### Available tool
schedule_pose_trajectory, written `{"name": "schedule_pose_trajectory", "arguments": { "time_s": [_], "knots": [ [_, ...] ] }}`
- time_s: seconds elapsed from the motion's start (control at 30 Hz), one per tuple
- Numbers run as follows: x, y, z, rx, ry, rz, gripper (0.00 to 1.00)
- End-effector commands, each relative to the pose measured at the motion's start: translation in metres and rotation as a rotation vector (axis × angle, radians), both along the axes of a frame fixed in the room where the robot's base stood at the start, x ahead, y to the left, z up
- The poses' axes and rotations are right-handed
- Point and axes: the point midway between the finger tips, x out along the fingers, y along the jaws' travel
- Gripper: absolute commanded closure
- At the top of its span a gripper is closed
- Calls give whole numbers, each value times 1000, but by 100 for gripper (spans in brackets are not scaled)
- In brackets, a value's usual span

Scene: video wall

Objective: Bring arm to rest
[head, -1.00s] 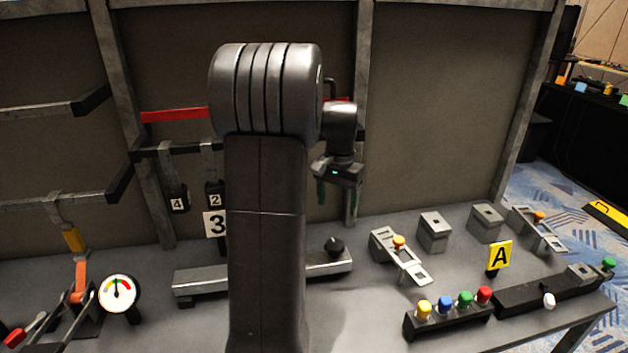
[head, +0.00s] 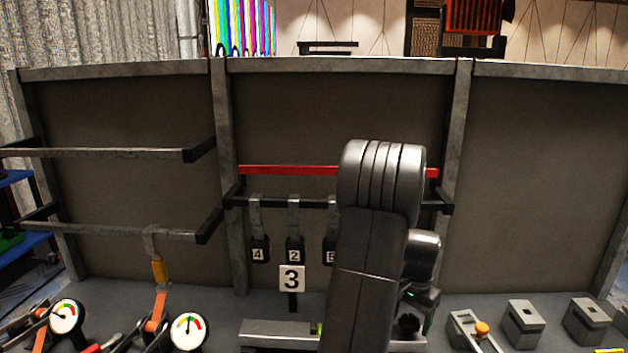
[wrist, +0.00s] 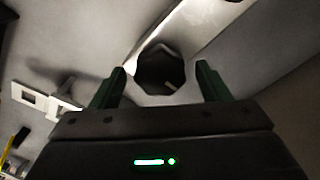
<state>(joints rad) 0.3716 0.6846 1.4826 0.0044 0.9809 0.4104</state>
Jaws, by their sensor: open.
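My gripper (wrist: 160,85) is open in the wrist view, with its two green fingers apart. A dark knob (wrist: 160,68) on a pale metal rail (wrist: 205,28) shows between and beyond the fingers; I cannot tell how far off it is. Nothing is held. In the head view my arm stands in front of the board and hides part of it. My gripper (head: 424,312) shows only partly there, low behind my arm, close to the dark knob (head: 409,324) on the rail (head: 275,333).
A panel wall (head: 150,110) rises behind the table. Tags hang from a bar (head: 315,204) below a red bar (head: 290,170). Round gauges (head: 189,331) and clamps stand at left. Grey blocks (head: 525,323) and an orange-knobbed slider (head: 481,330) stand at right.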

Motion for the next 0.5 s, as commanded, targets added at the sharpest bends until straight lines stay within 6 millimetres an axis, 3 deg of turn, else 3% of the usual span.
{"name": "schedule_pose_trajectory", "arguments": {
  "time_s": [0.33, 0.5],
  "knots": [
    [0, 0, 1, -1, -1, 3, 30],
    [1, 0, 14, -1, -3, -13, 30]
  ]
}}
